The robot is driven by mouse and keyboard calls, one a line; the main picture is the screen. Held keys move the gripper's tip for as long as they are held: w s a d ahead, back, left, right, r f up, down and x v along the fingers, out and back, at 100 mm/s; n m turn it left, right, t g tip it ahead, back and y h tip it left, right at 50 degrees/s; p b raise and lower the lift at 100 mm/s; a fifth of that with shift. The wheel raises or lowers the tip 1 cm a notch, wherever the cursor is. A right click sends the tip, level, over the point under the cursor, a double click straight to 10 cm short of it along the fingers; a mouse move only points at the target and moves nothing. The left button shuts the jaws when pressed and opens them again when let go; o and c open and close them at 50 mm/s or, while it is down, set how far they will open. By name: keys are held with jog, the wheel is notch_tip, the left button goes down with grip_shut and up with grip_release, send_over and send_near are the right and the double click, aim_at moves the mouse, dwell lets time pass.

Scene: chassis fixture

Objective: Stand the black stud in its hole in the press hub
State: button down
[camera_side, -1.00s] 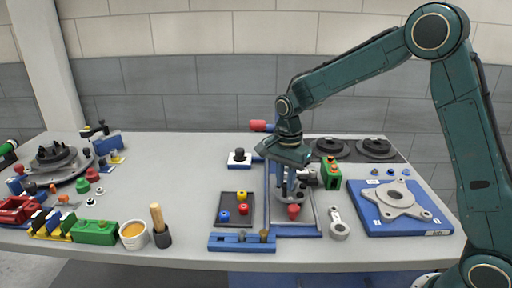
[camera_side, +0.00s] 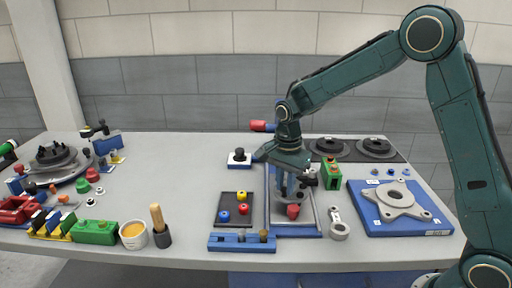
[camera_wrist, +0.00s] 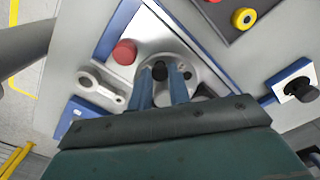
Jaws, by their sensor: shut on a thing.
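My gripper (camera_wrist: 162,82) is shut on the black stud (camera_wrist: 160,71), whose dark top shows between the two blue fingers in the wrist view. The press hub (camera_wrist: 171,58) is a round grey disc on a pale plate, directly under the fingertips. A dark round spot shows on the hub just right of the stud. The stud's lower end is hidden, so I cannot tell whether it is in a hole. In the side view my gripper (camera_side: 286,188) is low over the press plate, and the fingers hide much of the hub.
A red knob (camera_wrist: 124,52) stands close to the hub on the press plate (camera_side: 292,230). A grey link (camera_side: 338,226) lies right of it. A green block (camera_side: 331,177) stands behind right. A dark tray (camera_side: 226,214) with coloured rings lies to the left.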

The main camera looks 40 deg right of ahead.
jog(key=shift+f, duration=0.35)
dwell(0.4)
jog(key=c, duration=1.6)
grip_release()
jog(key=shift+c, duration=0.2)
jog(key=shift+r, duration=0.1)
jog(key=shift+r, duration=1.45)
jog(key=o, duration=0.6)
jog(key=shift+c, duration=0.2)
jog(key=shift+r, duration=0.15)
